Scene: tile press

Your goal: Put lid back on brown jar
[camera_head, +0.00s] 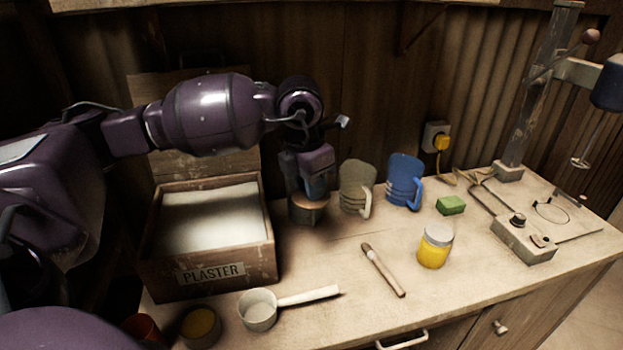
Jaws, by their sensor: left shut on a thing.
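The brown jar (308,215) stands on the workbench, just right of the plaster box and left of the grey-green mug. Its tan top, where the lid (309,201) shows, is right under my left gripper (316,192). My left gripper points down over the jar and is shut on the lid. The fingers hide part of the lid, and I cannot tell whether it sits flush on the rim. My right gripper is not in view.
A plaster box (212,273) stands left of the jar. A grey-green mug (354,187) and a blue mug (403,180) stand to the right. The bench before the jar is clear.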

